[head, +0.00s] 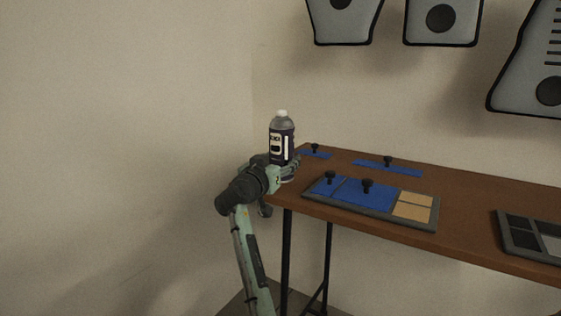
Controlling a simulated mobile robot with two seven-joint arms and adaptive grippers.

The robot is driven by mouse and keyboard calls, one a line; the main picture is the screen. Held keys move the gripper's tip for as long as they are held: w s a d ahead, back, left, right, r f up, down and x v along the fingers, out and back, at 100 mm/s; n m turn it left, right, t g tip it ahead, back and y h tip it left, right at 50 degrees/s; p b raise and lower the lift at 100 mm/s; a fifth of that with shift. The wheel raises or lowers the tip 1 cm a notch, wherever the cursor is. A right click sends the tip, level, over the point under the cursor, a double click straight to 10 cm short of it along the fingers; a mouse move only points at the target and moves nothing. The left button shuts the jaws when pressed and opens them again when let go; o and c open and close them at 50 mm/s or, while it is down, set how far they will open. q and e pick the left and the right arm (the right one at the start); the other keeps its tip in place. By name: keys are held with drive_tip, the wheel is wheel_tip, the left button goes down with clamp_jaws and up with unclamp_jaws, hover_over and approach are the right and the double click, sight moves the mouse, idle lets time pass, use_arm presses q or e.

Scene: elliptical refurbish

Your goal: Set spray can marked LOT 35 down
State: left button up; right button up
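A dark spray can (282,137) with a grey top, a white cap and a black-and-white label stands upright at the left end of the brown table (465,205). The label is too small to read, so I cannot confirm LOT 35.
A grey tray (420,222) with blue panels, black knobs and tan squares lies near the front edge. Blue strips with knobs (388,168) lie behind it. A dark divided tray (505,217) is at the right. Grey panels (442,40) hang on the wall.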

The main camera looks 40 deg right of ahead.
drive_tip(key=o, duration=0.3)
use_arm(q)
drive_tip(key=shift+s, duration=0.1)
use_arm(e)
drive_tip(key=shift+r, duration=0.1)
drive_tip(key=shift+s+a, duration=0.3)
drive_tip(key=shift+a, duration=0.3)
use_arm(q)
drive_tip(key=w+d, duration=0.1)
drive_tip(key=w+d+r+t, duration=0.1)
drive_tip(key=w+d+t+h, duration=0.1)
drive_tip(key=shift+w+r+b, duration=0.25)
drive_tip(key=shift+r+b, duration=0.15)
use_arm(e)
drive_tip(key=v, duration=1)
drive_tip(key=shift+s+a+r, duration=0.1)
drive_tip(key=shift+s+a, duration=0.15)
drive_tip(key=shift+s, duration=0.1)
use_arm(q)
drive_tip(key=shift+a, duration=0.1)
